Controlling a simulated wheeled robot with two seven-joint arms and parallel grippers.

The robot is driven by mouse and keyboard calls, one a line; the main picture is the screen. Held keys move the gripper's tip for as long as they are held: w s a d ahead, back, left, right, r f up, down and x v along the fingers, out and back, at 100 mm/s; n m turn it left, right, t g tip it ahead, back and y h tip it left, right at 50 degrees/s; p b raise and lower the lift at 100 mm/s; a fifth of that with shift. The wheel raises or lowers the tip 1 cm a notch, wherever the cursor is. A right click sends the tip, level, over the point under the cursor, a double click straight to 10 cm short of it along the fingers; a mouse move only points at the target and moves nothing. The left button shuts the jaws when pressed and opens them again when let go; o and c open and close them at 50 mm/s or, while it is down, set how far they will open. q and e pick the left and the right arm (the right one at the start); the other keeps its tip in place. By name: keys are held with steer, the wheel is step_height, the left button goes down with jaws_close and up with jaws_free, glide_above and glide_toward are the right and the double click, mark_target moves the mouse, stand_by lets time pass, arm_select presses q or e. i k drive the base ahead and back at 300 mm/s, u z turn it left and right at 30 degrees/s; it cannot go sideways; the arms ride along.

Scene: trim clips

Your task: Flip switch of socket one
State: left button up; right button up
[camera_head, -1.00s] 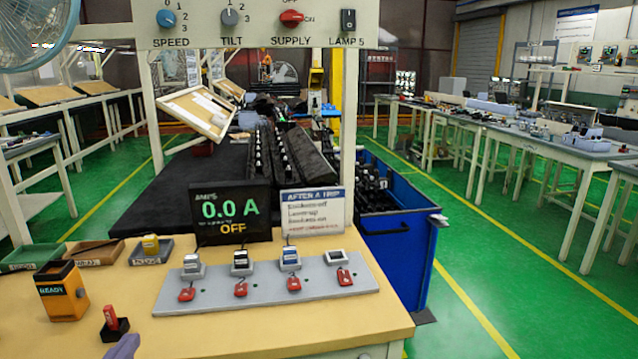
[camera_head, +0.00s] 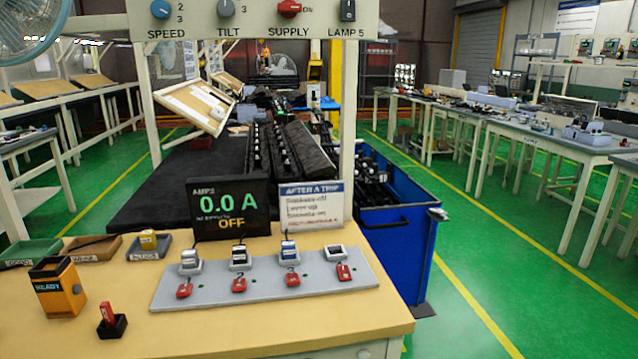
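A grey socket strip (camera_head: 265,289) lies on the wooden bench top, with several sockets in a row. The leftmost socket (camera_head: 190,262) has a pale plug in it and a red switch (camera_head: 184,289) in front of it. A second red switch (camera_head: 239,284), a third (camera_head: 293,279) and one at the right end (camera_head: 344,272) sit before the other sockets. No labels on the sockets are readable. The display (camera_head: 231,209) behind the strip reads 0.0 A and OFF. Neither of my grippers is in view.
An orange box marked READY (camera_head: 59,289) and a small black holder with a red piece (camera_head: 111,323) stand at the left. Small trays (camera_head: 94,249) line the back left. A panel with knobs (camera_head: 255,22) hangs above. The bench front is clear.

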mark_target(185, 290)
steer(key=u, duration=0.9)
